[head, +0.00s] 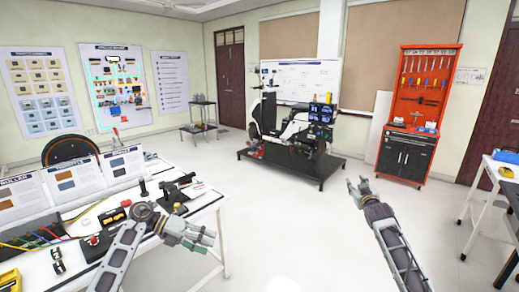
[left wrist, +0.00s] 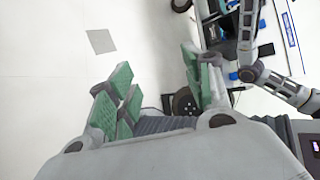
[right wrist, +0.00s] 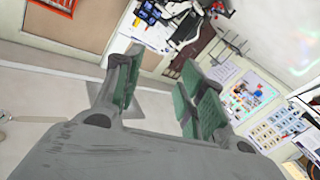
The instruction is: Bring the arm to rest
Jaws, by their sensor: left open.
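My left arm reaches over the left table, and its gripper (head: 207,236) is at the table's right front edge. In the left wrist view my left gripper (left wrist: 155,90) has its green-padded fingers spread with nothing between them. My right gripper (head: 358,187) is raised in front of the open floor, to the right of the middle in the head view. In the right wrist view my right gripper (right wrist: 160,80) has its fingers apart and empty. Neither gripper visibly holds or touches anything.
The white table (head: 205,205) at left carries display boards (head: 73,182), cables and small parts. A scooter (head: 290,120) stands on a dark platform (head: 318,169) at the back. A red tool cabinet (head: 416,115) and a white bench (head: 493,178) are at right. The middle floor is clear.

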